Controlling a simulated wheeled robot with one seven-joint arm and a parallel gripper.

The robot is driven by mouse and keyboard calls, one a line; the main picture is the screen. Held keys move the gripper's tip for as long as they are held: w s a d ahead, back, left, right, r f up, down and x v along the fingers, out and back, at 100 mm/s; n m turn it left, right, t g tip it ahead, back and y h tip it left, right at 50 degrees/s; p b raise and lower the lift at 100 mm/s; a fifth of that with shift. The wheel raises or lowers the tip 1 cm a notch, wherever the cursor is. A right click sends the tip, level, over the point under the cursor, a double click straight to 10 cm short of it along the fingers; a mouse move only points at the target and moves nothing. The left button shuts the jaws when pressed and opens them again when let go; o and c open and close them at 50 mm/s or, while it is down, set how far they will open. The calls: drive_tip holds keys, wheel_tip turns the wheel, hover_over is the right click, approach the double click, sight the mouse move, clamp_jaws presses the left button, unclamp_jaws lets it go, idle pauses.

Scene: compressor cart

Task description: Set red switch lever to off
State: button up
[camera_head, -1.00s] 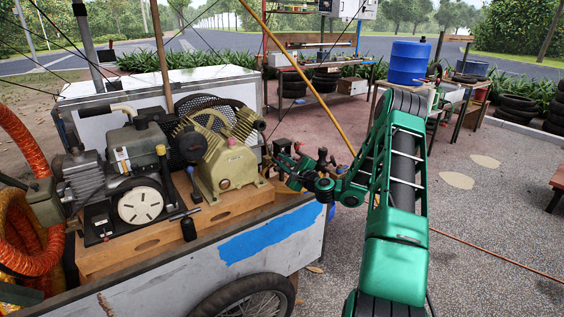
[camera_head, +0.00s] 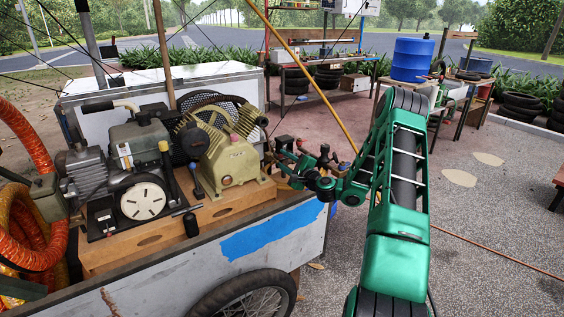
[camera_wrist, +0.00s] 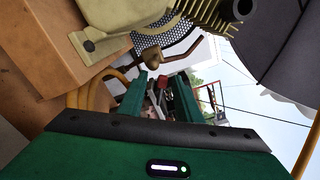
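A small red part (camera_wrist: 163,83), which may be the red switch lever, shows between my fingers in the wrist view, beyond their tips. It is too small to make out its position. In the head view a small dark red thing (camera_head: 284,142) stands at the cart's right end, just behind my gripper. My gripper (camera_head: 284,161) reaches left to that end, beside the beige compressor pump (camera_head: 231,160). In the wrist view its two green fingers (camera_wrist: 160,91) stand apart with nothing visibly clasped. Contact with the lever cannot be told.
A brown knob on a bent rod (camera_wrist: 152,56) is close to the left finger in the wrist view. The wooden base (camera_head: 150,240) and cart side (camera_head: 285,235) lie near the arm. A slanted yellow pole (camera_head: 310,82) rises behind my gripper. Open paving lies right.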

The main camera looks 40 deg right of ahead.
drive_tip(key=s, duration=1)
drive_tip(key=shift+s, duration=0.35)
drive_tip(key=a+n+g+y, duration=0.55)
drive_tip(key=a+n, duration=0.35)
drive_tip(key=a, duration=0.4)
drive_tip(key=s+a+n+g, duration=0.4)
drive_tip(key=s+a+n, duration=0.1)
drive_tip(key=s+n, duration=0.15)
drive_tip(key=s+r+n+g+h, duration=0.1)
drive_tip(key=s+r+g, duration=0.3)
drive_tip(key=s, duration=1.3)
drive_tip(key=s+d+r+n+g+h, duration=0.1)
drive_tip(key=s+r+g+h, duration=0.3)
drive_tip(key=s, duration=1.3)
wheel_tip(320, 180, up, 2)
drive_tip(key=shift+d+r, duration=0.1)
drive_tip(key=shift+d, duration=0.1)
